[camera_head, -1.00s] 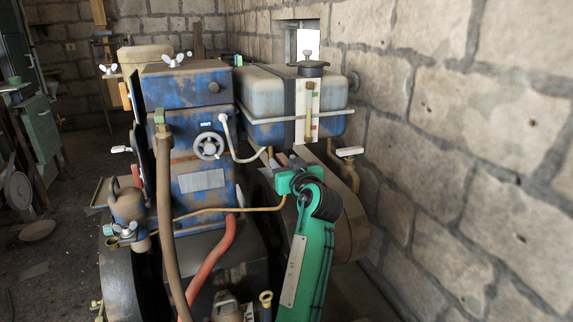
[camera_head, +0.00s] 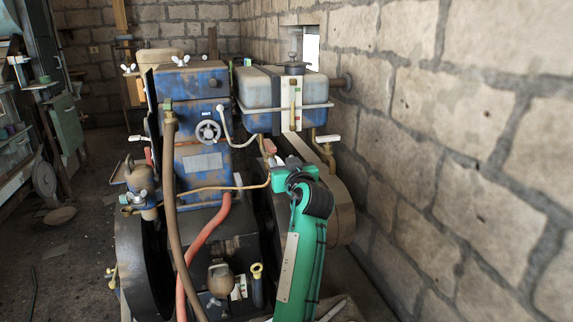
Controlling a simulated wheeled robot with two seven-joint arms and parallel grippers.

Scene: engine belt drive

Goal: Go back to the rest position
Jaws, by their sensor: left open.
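My left gripper (camera_head: 281,160) is green with a black joint behind it, on a green arm that rises from the bottom of the view. It is open, and its fingers point away, toward the space beneath the fuel tank. No held object shows. The engine (camera_head: 204,160) is blue and worn, with a handwheel and hoses. The gripper overlaps its right side in the picture; I cannot tell any contact. A round brownish guard or wheel (camera_head: 344,213) is partly hidden behind my arm. My right gripper is not in view.
The grey and blue fuel tank (camera_head: 256,96) stands at the engine's upper right. A stone wall (camera_head: 450,130) runs close along the right. A dark flywheel (camera_head: 138,265) is at the lower left. Open floor (camera_head: 75,270) and a cluttered bench are at the left.

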